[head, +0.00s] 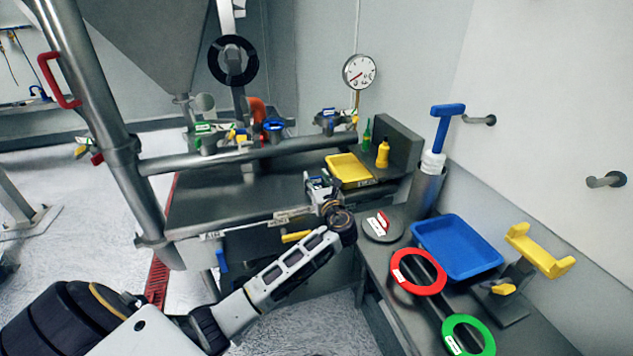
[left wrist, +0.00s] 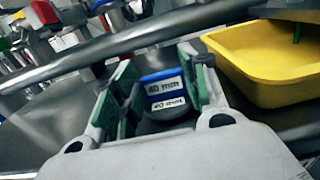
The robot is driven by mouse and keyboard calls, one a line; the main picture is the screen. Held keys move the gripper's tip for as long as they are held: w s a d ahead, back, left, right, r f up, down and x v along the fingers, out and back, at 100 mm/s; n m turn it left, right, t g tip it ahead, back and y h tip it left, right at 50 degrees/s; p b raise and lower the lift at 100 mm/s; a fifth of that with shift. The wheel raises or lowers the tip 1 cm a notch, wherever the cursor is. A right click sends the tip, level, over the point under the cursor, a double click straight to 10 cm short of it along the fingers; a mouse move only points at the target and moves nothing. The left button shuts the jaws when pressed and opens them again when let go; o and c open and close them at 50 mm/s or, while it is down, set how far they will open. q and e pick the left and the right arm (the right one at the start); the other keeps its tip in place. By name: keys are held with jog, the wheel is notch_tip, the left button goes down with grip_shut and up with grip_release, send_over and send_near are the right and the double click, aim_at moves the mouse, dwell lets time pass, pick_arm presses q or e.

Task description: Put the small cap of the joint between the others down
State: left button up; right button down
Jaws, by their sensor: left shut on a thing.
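In the left wrist view, a small cap (left wrist: 163,90) with a blue top and white printed labels sits between the green-padded fingers of my left gripper (left wrist: 160,95). In the head view my left gripper (head: 322,189) is over the front edge of the grey metal table (head: 240,205), just in front of the yellow tray. The held cap is mostly hidden there; a blue and white bit shows. Other fittings stand at the back of the table: a green-labelled one (head: 204,128), a blue one (head: 273,125) and another blue one (head: 328,117). My right gripper is out of view.
A yellow tray (head: 348,171) lies right beside my left gripper. A steel pipe (head: 250,153) crosses above the table. The side bench holds a blue tray (head: 455,250), a red ring (head: 418,284), a green ring (head: 484,327) and a grey disc (head: 374,232).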

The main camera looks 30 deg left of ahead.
pick_arm(q)
jog(key=o, duration=0.7)
jog(key=shift+f, duration=0.1)
jog(key=o, duration=0.4)
jog(key=shift+s+d, duration=0.3)
jog(key=shift+d, duration=0.1)
jog(key=v, duration=1.1)
jog(key=shift+p, duration=0.4)
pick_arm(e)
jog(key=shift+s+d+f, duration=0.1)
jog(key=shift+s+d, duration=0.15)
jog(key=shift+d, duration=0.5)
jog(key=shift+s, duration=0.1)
